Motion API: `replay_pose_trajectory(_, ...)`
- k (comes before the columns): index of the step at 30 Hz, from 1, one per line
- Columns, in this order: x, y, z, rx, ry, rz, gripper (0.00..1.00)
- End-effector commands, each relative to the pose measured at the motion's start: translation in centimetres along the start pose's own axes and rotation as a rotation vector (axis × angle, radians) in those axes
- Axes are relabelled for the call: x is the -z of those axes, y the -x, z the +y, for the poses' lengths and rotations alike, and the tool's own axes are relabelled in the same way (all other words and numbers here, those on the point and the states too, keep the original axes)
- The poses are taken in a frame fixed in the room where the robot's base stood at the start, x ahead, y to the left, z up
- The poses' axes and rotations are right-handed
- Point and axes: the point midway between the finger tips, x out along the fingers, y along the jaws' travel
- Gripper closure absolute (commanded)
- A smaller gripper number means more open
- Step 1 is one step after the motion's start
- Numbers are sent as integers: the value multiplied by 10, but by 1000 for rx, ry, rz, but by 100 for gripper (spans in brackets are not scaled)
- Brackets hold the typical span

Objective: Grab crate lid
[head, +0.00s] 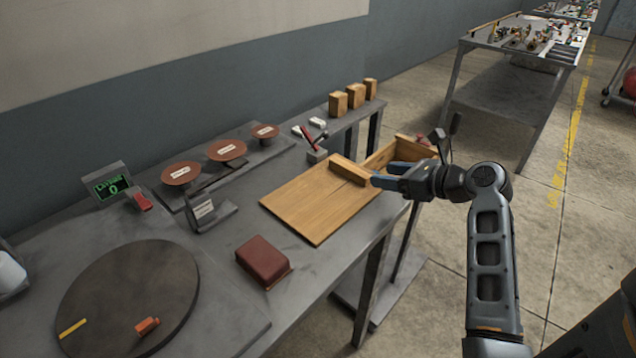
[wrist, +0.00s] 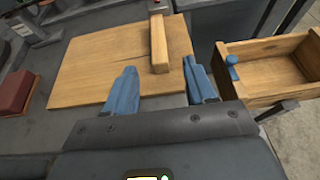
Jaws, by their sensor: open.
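The crate lid (head: 305,205) is a flat wooden board with a raised wooden bar (head: 349,170) as its handle. It lies on the grey table, left of the open wooden crate (head: 405,150). In the wrist view the lid (wrist: 90,75) fills the middle, and its bar (wrist: 159,45) points up the picture. My gripper (head: 378,181) is over the lid's right side, near the bar's near end. In the wrist view the blue fingers of my gripper (wrist: 163,82) are spread apart, with the bar's near end between them in the picture. Whether they touch the lid cannot be told.
The crate (wrist: 265,75) stands right of the lid, with a small blue thing (wrist: 232,68) at its left wall. A dark red box (head: 263,260), a round turntable (head: 130,297), a red-handled device (head: 314,146) and several wooden blocks (head: 354,96) share the table.

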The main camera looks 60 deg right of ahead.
Motion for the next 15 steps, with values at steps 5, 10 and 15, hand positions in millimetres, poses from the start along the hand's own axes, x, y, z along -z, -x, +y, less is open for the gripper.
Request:
replay_pose_trajectory(5,0,-14,0,-1,-2,1,45)
replay_pose_trajectory(10,-2,-31,0,-1,-1,0,45)
replay_pose_trajectory(15,-6,-55,2,-1,0,-1,45)
